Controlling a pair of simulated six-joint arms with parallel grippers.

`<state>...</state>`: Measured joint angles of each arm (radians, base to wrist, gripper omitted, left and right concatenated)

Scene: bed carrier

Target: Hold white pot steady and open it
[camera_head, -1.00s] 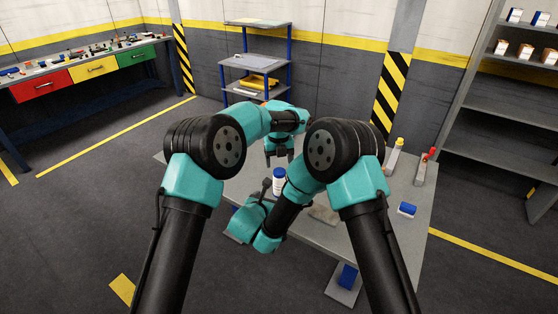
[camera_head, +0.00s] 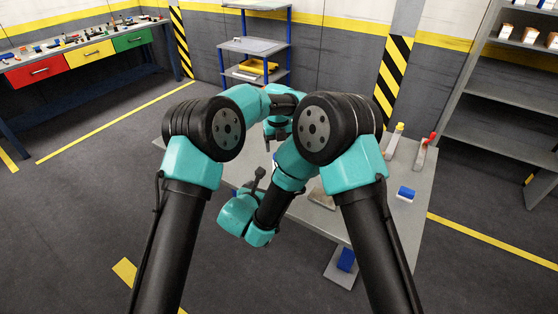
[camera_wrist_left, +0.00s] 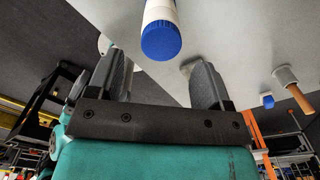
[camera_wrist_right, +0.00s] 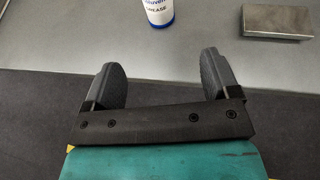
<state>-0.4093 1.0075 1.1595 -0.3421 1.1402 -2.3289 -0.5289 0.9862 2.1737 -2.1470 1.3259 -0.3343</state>
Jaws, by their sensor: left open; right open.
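The white pot with a blue lid (camera_wrist_left: 161,41) shows in the left wrist view, upside down in that picture, ahead of and between the fingers. My left gripper (camera_wrist_left: 157,61) is open and does not touch it. The lower part of the pot (camera_wrist_right: 159,11), with a printed label, shows at the top edge of the right wrist view. My right gripper (camera_wrist_right: 160,61) is open and empty, short of the pot. In the head view my arms mostly hide the pot and the grippers.
The grey table (camera_head: 335,232) carries a flat metal block (camera_wrist_right: 277,21) beside the pot. A blue-and-white item (camera_head: 406,193) and a red-handled tool (camera_head: 425,150) stand at its right side. The table between my right gripper and the pot looks clear.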

